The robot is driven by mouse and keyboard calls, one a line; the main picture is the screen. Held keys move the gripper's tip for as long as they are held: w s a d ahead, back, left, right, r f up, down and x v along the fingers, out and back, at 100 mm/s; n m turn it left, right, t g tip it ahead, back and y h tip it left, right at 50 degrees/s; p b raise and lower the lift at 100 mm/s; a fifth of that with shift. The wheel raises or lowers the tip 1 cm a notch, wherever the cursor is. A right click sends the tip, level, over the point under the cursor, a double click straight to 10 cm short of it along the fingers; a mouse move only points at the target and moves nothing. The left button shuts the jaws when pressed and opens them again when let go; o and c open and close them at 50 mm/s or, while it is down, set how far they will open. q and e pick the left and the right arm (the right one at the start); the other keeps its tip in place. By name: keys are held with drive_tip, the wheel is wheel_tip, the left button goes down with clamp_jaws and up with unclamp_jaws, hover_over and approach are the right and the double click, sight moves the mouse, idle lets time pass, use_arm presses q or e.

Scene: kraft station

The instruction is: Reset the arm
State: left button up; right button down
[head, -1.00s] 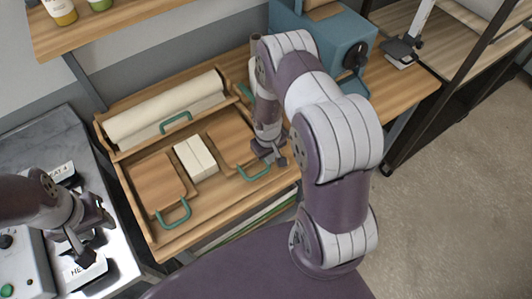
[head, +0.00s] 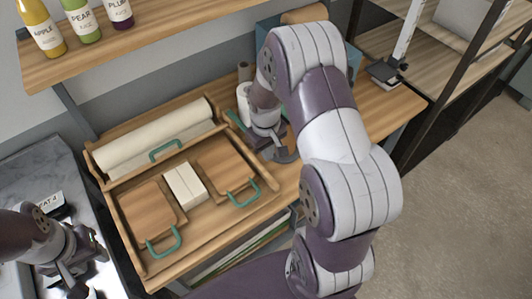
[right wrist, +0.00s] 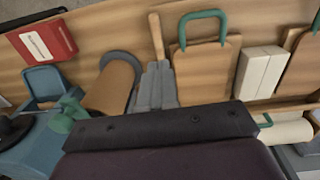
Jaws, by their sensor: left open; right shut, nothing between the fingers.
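My right gripper (head: 284,154) is shut and empty, to the right of the wooden tray on the bench. Its closed grey fingers (right wrist: 156,84) show in the right wrist view, between a brown roll and a wooden board with a green handle. My right arm bends across the middle of the head view. My left gripper (head: 92,272) is at the lower left, above the heater area, partly cut off and small. It is open, and I see nothing held in it.
The wooden tray (head: 205,222) holds a paper roll (head: 150,138), two boards with green handles (head: 147,209) and white blocks (head: 184,183). A blue machine (head: 270,35) stands behind my right arm. Bottles (head: 82,20) stand on the upper shelf. A red box (right wrist: 47,41) shows in the right wrist view.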

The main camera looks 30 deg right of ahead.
drive_tip(key=shift+w+a, duration=0.1)
drive_tip(key=s+a+t+b, duration=0.1)
drive_tip(key=s+a+b, duration=0.8)
drive_tip(key=s+b, duration=0.1)
drive_tip(key=shift+a+f+m+y, duration=0.25)
drive_tip(key=shift+f+m+y, duration=0.05)
drive_tip(key=shift+f+m, duration=0.1)
drive_tip(key=shift+s+a, duration=0.1)
drive_tip(key=shift+s, duration=0.05)
